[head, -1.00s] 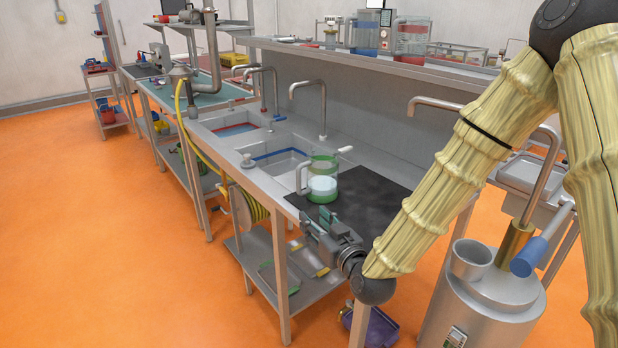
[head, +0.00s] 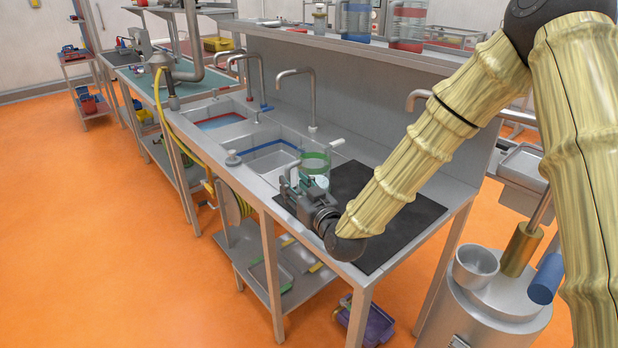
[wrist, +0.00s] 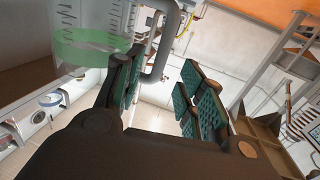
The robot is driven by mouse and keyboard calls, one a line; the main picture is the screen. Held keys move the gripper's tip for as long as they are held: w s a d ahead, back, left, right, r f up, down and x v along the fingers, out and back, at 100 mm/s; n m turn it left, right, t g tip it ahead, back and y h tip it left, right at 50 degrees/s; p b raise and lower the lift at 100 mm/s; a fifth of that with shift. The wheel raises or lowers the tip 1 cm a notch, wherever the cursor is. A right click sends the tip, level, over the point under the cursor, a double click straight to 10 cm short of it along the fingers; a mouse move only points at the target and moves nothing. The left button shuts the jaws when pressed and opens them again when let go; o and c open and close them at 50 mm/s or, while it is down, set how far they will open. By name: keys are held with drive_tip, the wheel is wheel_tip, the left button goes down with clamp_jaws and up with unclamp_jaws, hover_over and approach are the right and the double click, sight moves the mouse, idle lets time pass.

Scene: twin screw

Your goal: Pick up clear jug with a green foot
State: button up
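The clear jug (head: 316,170) stands on the bench beside the sink, at the edge of a black mat. In the wrist view the jug (wrist: 88,48) is at the upper left, with a green band and scale marks. Its grey handle (wrist: 166,52) reaches between the two teal-padded fingers of my gripper (wrist: 162,82), nearer the left finger. The fingers are apart, with a gap on the right of the handle.
The black mat (head: 385,225) is bare to the right. Sink basins (head: 275,160) and taps (head: 298,72) are behind and left. Jugs with blue (head: 355,22) and red (head: 408,25) contents stand on the shelf. A metal drum (head: 490,295) stands at the right.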

sight(289, 180)
drive_tip(key=shift+f+p+x, duration=0.25)
drive_tip(key=shift+p+x, duration=0.15)
drive_tip(key=shift+x, duration=0.8)
drive_tip(key=shift+f+p+x, duration=0.2)
drive_tip(key=shift+p+x, duration=0.2)
drive_tip(key=shift+x, duration=0.85)
drive_tip(key=shift+w+d, duration=0.1)
clamp_jaws()
